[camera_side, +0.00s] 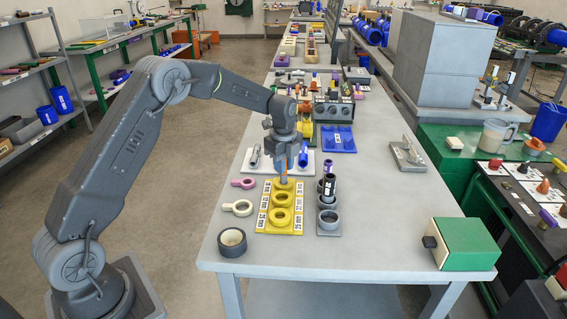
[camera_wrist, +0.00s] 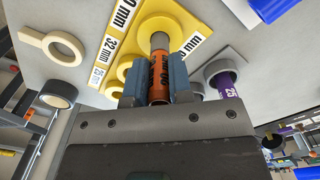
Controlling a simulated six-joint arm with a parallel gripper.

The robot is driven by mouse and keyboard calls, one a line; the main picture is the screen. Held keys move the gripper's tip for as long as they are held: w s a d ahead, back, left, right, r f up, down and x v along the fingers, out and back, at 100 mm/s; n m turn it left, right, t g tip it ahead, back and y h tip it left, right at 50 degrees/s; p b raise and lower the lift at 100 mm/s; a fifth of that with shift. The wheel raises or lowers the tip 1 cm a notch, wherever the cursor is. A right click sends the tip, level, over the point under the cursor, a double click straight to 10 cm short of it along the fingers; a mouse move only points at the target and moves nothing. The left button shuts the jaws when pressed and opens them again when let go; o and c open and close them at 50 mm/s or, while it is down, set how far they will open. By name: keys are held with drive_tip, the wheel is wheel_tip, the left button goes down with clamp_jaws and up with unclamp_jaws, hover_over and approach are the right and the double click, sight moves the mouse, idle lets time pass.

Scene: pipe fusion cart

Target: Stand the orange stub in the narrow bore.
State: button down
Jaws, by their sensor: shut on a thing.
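The orange stub (camera_wrist: 160,75) is gripped between the blue-grey jaws of my gripper (camera_wrist: 158,82), its grey end pointing away from the wrist. In the side view my gripper (camera_side: 284,176) is over the far end of the yellow block (camera_side: 262,222), which carries three raised rings in a row. The stub's grey end overlaps the far ring (camera_wrist: 176,28) in the wrist view; I cannot tell whether it is inside the bore or just above it. Labels reading 32 mm and 25 mm show beside other rings. The far label is partly cut off.
A grey holder (camera_side: 328,230) with dark and purple tubes stands close to the right of the yellow block. Two ring-ended tags (camera_side: 238,208) and a tape roll (camera_side: 232,242) lie to its left. A green and white box (camera_side: 465,243) is at the front right. The table between is clear.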

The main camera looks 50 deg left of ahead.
drive_tip(key=shift+f, duration=0.2)
drive_tip(key=c, duration=1)
unclamp_jaws()
drive_tip(key=shift+o, duration=0.2)
wheel_tip(320, 180, up, 14)
drive_tip(key=f, duration=0.1)
drive_tip(key=s+d+r+n+t, duration=0.1)
drive_tip(key=s+d+r+n, duration=0.3)
drive_tip(key=s+r, duration=0.25)
drive_tip(key=s+d+r+n+t, duration=0.25)
drive_tip(key=s+d+n, duration=0.25)
drive_tip(key=s, duration=0.4)
drive_tip(key=s+d+f+n+t, duration=0.1)
drive_tip(key=s+n, duration=0.3)
drive_tip(key=s, duration=0.4)
drive_tip(key=s+d+f+n+t, duration=0.1)
drive_tip(key=s+d+f+n, duration=0.2)
drive_tip(key=s, duration=0.6)
drive_tip(key=shift+f+n, duration=0.2)
drive_tip(key=shift+n, duration=0.8)
